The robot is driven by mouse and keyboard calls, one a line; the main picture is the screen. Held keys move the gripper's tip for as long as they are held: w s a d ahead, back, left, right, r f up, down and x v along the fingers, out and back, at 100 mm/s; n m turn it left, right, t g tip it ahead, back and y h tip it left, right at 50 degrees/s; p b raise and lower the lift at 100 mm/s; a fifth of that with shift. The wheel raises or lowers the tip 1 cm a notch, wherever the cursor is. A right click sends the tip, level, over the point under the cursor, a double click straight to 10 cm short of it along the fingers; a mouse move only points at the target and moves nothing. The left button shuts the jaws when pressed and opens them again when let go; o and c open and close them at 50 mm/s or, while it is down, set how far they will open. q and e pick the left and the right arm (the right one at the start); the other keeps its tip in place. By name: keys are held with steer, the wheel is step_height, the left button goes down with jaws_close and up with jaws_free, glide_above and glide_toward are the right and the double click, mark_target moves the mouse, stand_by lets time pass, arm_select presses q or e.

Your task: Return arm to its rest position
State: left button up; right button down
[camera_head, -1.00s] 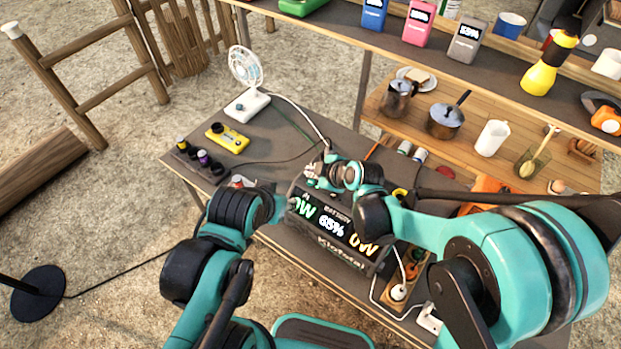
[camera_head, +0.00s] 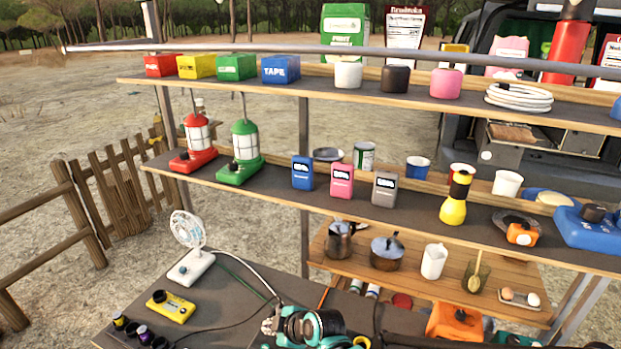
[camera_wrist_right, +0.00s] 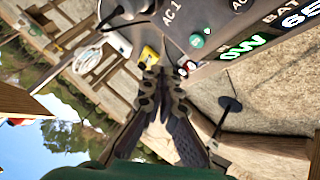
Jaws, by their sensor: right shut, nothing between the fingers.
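My right gripper (camera_head: 271,322) shows at the bottom edge of the head view, above the dark table (camera_head: 225,290). In the wrist view the gripper (camera_wrist_right: 152,68) has its dark fingers shut together with nothing between them. Close to the fingertips in that view is the power station (camera_wrist_right: 215,20), with a green button, an "AC 1" label and a lit display. The fingers look apart from its panel, though the exact gap is hard to tell. My left gripper is out of view.
On the table stand a white fan (camera_head: 190,250), a yellow device (camera_head: 170,306) and small dark knobs or jars (camera_head: 135,331). Behind, shelves hold lanterns (camera_head: 245,150), boxes, cups and a coiled white hose (camera_head: 518,97). A kettle (camera_head: 340,240) and pot (camera_head: 387,253) stand on a lower wooden shelf.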

steer(key=s+d+r+m+t+h+b, duration=0.1)
steer(key=s+d+m+h+b, duration=0.2)
steer(key=d, duration=0.5)
steer(key=s+d+r+m, duration=0.2)
steer(key=d+m, duration=0.3)
steer(key=d, duration=0.3)
steer(key=s+d+f+m+h+b, duration=0.2)
steer(key=s+d+m+h+b, duration=0.1)
steer(key=s+d+m, duration=0.7)
steer(key=s+d, duration=0.1)
steer(key=d, duration=0.3)
steer(key=shift+s+d+f+h, duration=0.25)
steer(key=shift+d+f+h, duration=0.05)
steer(key=shift+f+h, duration=0.1)
